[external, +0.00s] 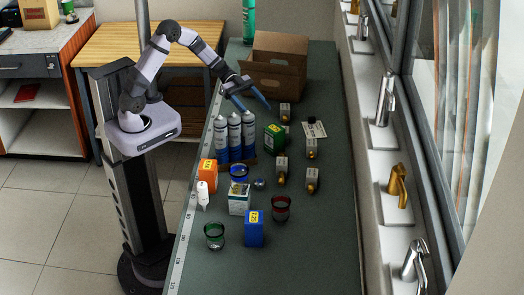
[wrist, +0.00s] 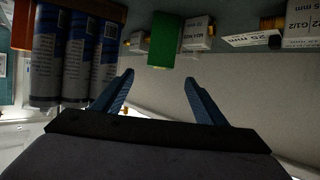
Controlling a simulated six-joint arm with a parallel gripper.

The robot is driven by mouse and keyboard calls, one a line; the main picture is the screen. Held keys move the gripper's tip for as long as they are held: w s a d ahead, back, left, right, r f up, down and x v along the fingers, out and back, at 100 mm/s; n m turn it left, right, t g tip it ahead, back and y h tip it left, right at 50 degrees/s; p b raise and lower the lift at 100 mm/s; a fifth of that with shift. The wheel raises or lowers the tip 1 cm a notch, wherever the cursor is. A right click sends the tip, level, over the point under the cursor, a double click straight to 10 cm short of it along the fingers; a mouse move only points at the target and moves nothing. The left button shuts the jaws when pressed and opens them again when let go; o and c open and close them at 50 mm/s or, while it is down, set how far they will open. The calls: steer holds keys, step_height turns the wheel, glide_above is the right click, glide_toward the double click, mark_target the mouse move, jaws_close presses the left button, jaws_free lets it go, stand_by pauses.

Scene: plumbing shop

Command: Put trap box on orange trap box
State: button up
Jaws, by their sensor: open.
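The orange trap box (external: 208,174) stands at the left edge of the bench and has a yellow label. An orange shape (wrist: 20,28) shows at the top left of the wrist view. Other boxes with yellow labels are a green box (external: 274,139) and a blue box (external: 254,228); which one the task means by trap box I cannot tell. The green box also shows in the wrist view (wrist: 163,40), beyond the fingertips. My gripper (external: 256,108) is open and empty, above the bench near the cardboard box; its two blue fingers show in the wrist view (wrist: 159,78).
Three blue-and-white cartridges (external: 235,137) stand between the orange and green boxes. A white box (external: 239,198), a red cup (external: 281,208), a green cup (external: 214,236) and several small fittings stand nearby. An open cardboard box (external: 275,66) is at the back. The near bench end is clear.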

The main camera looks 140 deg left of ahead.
steer(key=w+r+t+b, duration=0.4)
steer(key=b, duration=0.4)
glide_toward(280, 132)
steer(key=shift+s+f+p, duration=0.3)
steer(key=shift+f+p, duration=0.15)
steer(key=shift+f, duration=0.05)
steer(key=shift+w+r, duration=0.1)
steer(key=shift+w, duration=0.25)
steer(key=shift+w+p, duration=0.9)
steer(key=shift+w, duration=2.55)
steer(key=c, duration=1.4)
steer(key=shift+r, duration=0.1)
step_height(280, 132, up, 10)
steer(key=shift+f+b, duration=0.1)
steer(key=shift+b, duration=0.4)
